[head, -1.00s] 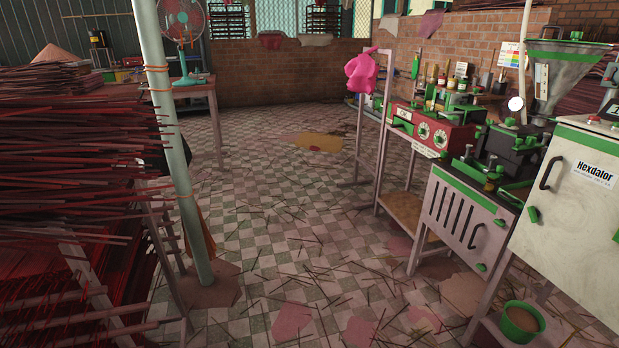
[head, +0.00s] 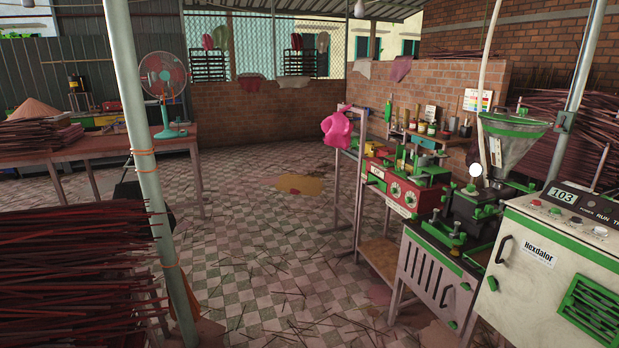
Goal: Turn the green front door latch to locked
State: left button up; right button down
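A white Hexdalor cabinet (head: 530,272) stands at the right edge, with a dark handle (head: 503,250) on its front. A small green latch (head: 492,283) sits on that front below the handle. The grey slotted door (head: 423,275) of the machine beside it also has small green pieces, one near its upper right corner (head: 465,286) and one lower down (head: 452,324). I cannot tell from the picture which piece the task means, nor whether any is turned to locked. Neither of my grippers is in view.
The tiled floor (head: 250,262) is mostly open, strewn with thin sticks. A pale post (head: 150,170) and stacked red incense sticks (head: 75,265) stand at left. A pink cloth (head: 337,130) hangs beside the red machine (head: 395,184). A fan (head: 164,82) stands on the back-left table.

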aim_at(493, 284)
jog(key=z, duration=2.1)
jog(key=k, duration=0.5)
jog(key=u, duration=0.25)
jog(key=i, duration=1.25)
jog(key=z, duration=0.65)
